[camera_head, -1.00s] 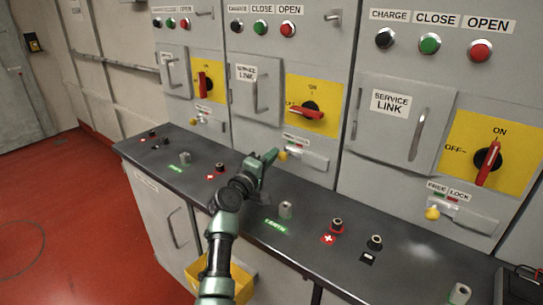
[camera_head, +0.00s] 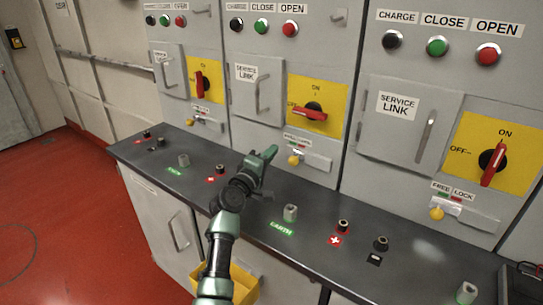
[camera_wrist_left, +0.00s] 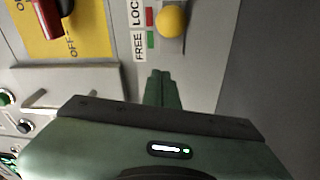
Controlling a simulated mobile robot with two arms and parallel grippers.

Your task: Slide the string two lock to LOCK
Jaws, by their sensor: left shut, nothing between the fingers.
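The string two lock is a yellow knob (camera_head: 294,160) on a slider plate on the middle cabinet, below the yellow switch plate. In the left wrist view the knob (camera_wrist_left: 172,22) stands beside the red mark under LOCK, with the green mark under FREE nearer my fingers. My left gripper (camera_head: 268,155) is shut and empty, left of the knob in the head view. In the wrist view its fingertips (camera_wrist_left: 160,76) point at the knob with a visible gap between. My right gripper is not in view.
The dark counter (camera_head: 330,260) runs below the cabinets and carries several terminals and a grey EARTH post (camera_head: 290,213) near my arm. The red rotary handle (camera_head: 310,113) is above the lock. The right cabinet has its own yellow knob (camera_head: 436,214), below FREE.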

